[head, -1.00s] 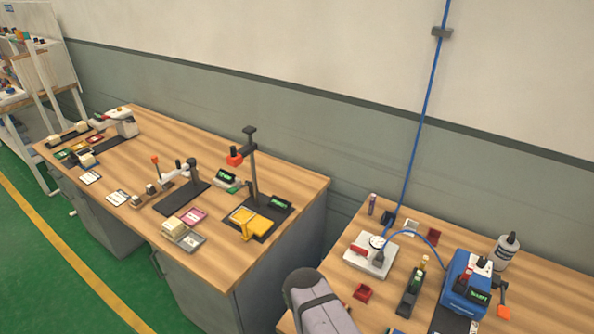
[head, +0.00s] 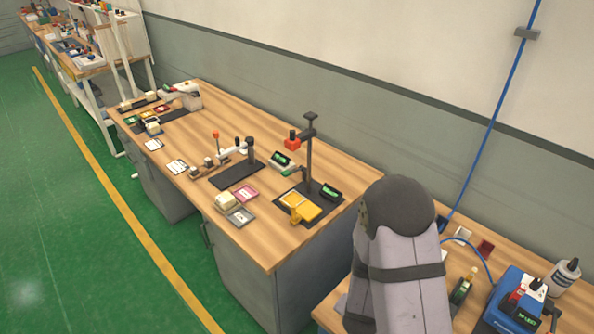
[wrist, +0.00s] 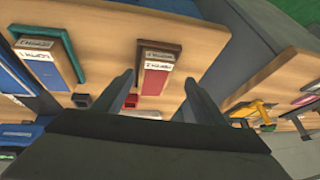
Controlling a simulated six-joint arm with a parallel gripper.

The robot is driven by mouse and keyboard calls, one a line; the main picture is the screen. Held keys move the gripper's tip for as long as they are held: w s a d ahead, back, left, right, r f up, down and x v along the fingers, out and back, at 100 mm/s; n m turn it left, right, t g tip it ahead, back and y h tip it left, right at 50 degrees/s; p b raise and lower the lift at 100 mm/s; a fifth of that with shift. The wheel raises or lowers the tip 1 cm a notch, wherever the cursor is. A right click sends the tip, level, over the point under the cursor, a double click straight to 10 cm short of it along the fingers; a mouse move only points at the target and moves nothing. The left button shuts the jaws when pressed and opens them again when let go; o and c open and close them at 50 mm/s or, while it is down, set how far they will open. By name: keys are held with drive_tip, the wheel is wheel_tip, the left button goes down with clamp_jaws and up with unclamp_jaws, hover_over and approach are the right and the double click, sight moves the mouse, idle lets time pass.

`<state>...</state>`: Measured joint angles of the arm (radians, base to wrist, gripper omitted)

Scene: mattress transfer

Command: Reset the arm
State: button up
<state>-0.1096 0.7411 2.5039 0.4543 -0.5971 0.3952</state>
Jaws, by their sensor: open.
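My gripper (wrist: 158,88) shows in the wrist view with its two dark fingers spread apart and nothing between them. It is open and hangs above a wooden bench (wrist: 105,35). A brown-framed tray with a red panel and a white label (wrist: 157,60) lies beyond the fingers. My grey arm link rises at the lower right of the head view. The gripper itself does not show in the head view.
A teal-framed tray (wrist: 45,60) lies left of the fingers. The middle bench (head: 290,245) holds a stand with a yellow piece (head: 300,205). Green floor (head: 60,220) is free at left.

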drive_tip(key=s+a+r+n+g+y, duration=0.25)
drive_tip(key=a+r+n, duration=0.2)
drive_tip(key=r, duration=0.35)
drive_tip(key=s+d+r+n+g+b, duration=0.1)
drive_tip(key=s+r+n, duration=0.3)
drive_tip(key=s+r, duration=0.4)
drive_tip(key=shift+s+d+g, duration=0.55)
drive_tip(key=shift+s+g, duration=0.25)
drive_tip(key=shift+g, duration=0.05)
